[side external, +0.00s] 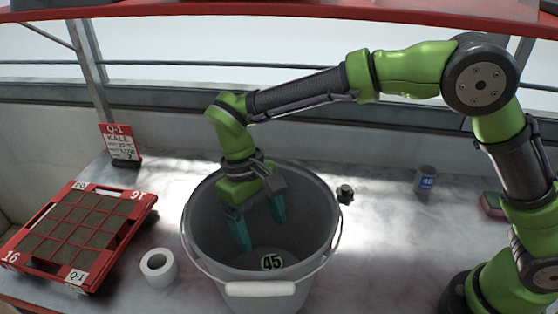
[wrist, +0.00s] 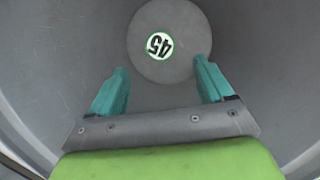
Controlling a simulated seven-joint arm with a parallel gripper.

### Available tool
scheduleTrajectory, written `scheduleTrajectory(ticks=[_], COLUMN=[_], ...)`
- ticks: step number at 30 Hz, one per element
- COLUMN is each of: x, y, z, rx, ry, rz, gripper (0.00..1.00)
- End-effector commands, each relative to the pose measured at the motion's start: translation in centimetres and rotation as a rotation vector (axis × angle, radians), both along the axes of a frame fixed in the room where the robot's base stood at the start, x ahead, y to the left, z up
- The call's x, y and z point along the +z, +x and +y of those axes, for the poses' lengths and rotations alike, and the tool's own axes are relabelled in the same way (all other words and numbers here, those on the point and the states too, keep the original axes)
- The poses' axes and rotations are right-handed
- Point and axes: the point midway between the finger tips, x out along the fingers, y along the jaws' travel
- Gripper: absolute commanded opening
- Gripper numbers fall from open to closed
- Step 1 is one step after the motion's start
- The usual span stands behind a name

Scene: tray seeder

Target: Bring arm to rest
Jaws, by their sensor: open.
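My gripper (side external: 261,230) points down inside a large grey bucket (side external: 207,258) at the middle of the table. Its two teal fingers are spread apart with nothing between them. In the wrist view my gripper (wrist: 162,88) is open above the bucket floor (wrist: 170,75), where a round label (wrist: 159,46) reads 45. The fingers look clear of the bucket walls. My green arm reaches over from the right, bent down at the wrist.
A white roll (side external: 159,268) stands left of the bucket. A dark knob (side external: 345,194), a grey cup (side external: 426,178) and a red-green block (side external: 492,204) are at right.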

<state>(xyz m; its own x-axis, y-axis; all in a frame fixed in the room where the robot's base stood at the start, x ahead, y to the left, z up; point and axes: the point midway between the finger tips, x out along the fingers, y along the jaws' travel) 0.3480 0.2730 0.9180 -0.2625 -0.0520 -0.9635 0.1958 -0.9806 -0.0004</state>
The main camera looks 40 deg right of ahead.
Motion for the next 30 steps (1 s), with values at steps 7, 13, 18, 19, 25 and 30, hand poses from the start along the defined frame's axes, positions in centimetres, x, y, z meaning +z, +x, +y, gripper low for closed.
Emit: scheduleTrajectory(ticks=[7, 13, 18, 19, 25, 30], x=[0.3, 1.3, 7.4, 8.6, 12.7, 14.4], y=[0.1, 0.3, 0.9, 1.0, -0.3, -3.1], z=[0.0, 0.3, 0.8, 0.2, -7.3, -14.0], rx=[-0.001, 0.011, 0.062, 0.057, -0.08, -0.229], ry=[0.0, 0.033, 0.2, 0.224, 0.277, 0.301], rz=[0.0, -0.03, -0.214, -0.253, -0.418, -0.562], gripper=[0.8, 0.8, 0.8, 0.8, 0.8, 0.8])
